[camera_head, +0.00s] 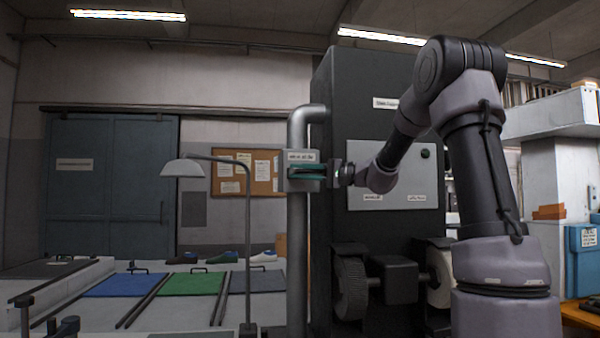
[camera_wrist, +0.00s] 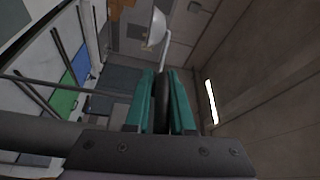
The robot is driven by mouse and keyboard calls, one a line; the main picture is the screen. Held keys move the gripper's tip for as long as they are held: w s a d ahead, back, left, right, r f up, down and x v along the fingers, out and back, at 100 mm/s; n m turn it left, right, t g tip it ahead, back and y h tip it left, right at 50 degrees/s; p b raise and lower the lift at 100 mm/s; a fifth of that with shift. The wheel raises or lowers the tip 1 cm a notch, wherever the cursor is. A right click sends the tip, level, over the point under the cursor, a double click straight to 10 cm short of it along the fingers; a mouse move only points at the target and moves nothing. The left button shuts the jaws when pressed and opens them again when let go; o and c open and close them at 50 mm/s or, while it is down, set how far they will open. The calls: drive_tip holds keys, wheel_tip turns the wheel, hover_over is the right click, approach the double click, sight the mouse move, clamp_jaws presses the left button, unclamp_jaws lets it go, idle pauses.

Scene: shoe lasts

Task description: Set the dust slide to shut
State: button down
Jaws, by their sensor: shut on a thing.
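The dust slide (camera_head: 300,157) is a small grey housing with a label, set on a grey vertical pipe beside the dark machine in the head view. My gripper (camera_head: 310,171) reaches it from the right, with its teal fingers at the housing. In the wrist view my gripper (camera_wrist: 162,85) has its two teal fingers closed on a dark, narrow upright part, the slide's handle (camera_wrist: 162,103). The slide's exact position and its label text cannot be made out.
The dark machine cabinet (camera_head: 335,120) stands just right of the grey pipe (camera_head: 297,250). A desk lamp (camera_head: 184,168) stands to the left. Blue and green mats (camera_head: 192,283) lie on the low bench, with several shoes behind them. A blue container (camera_head: 581,255) is at far right.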

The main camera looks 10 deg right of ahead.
sight(290, 171)
drive_tip(key=shift+r, duration=0.35)
drive_tip(key=w, duration=0.7)
drive_tip(key=shift+w+d, duration=0.1)
drive_tip(key=shift+w, duration=0.05)
drive_tip(key=c, duration=0.8)
unclamp_jaws()
drive_tip(key=shift+c, duration=0.2)
drive_tip(key=shift+f, duration=0.1)
drive_tip(key=shift+f, duration=0.1)
drive_tip(key=v, duration=1)
drive_tip(key=shift+d, duration=0.3)
